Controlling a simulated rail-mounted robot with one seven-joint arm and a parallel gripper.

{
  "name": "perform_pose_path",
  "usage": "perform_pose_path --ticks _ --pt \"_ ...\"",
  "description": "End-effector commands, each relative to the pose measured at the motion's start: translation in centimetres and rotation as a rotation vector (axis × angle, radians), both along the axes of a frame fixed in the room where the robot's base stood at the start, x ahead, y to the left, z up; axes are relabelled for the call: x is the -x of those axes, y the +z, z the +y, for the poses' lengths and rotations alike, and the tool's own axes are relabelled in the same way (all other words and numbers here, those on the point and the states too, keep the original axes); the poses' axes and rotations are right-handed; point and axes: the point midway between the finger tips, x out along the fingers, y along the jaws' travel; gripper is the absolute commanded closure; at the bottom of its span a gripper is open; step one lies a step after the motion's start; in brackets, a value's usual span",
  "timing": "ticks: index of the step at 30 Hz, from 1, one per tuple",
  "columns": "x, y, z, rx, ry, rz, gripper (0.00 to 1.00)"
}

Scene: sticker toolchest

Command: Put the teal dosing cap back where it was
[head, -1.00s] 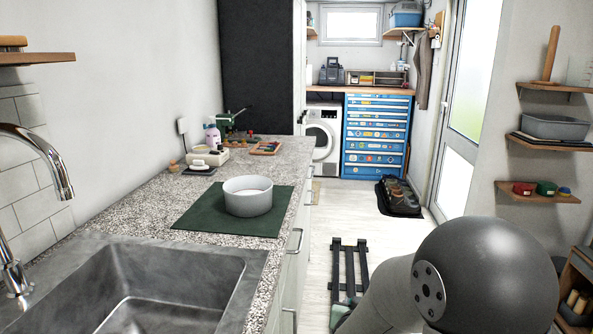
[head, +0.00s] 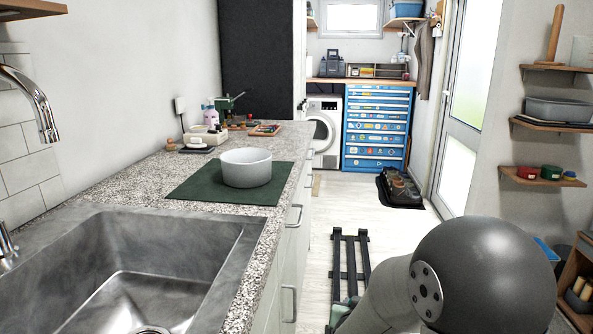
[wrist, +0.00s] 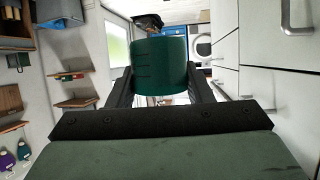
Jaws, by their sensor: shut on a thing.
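The teal dosing cap (wrist: 160,68) is a dark teal cylinder with faint lines on its side. In the wrist view it sits between the two dark fingers of my gripper (wrist: 160,88), which is shut on it. The cap is held in the air, with the room behind it. Neither the cap nor my fingers can be made out in the head view, where my grey arm fills the lower right. A lilac bottle (head: 211,114) stands at the back of the counter; whether it has a cap is too small to tell.
A white bowl (head: 246,168) stands on a green mat (head: 190,190) on the speckled counter, beyond the sink (head: 75,250). A blue toolchest (head: 376,130) and washing machine (head: 322,130) stand at the far end. Shelves (head: 540,178) line the right wall. Shoes lie on a black tray (head: 400,202).

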Motion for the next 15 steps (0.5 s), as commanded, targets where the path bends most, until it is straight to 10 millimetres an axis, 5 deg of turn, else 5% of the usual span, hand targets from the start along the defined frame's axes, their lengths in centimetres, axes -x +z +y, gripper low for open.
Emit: perform_pose_path --ticks 1,15 --pt "0.0 3.0 0.0 0.000 0.001 -0.001 0.75" --pt "0.0 17.9 0.0 0.000 0.001 0.000 0.75"
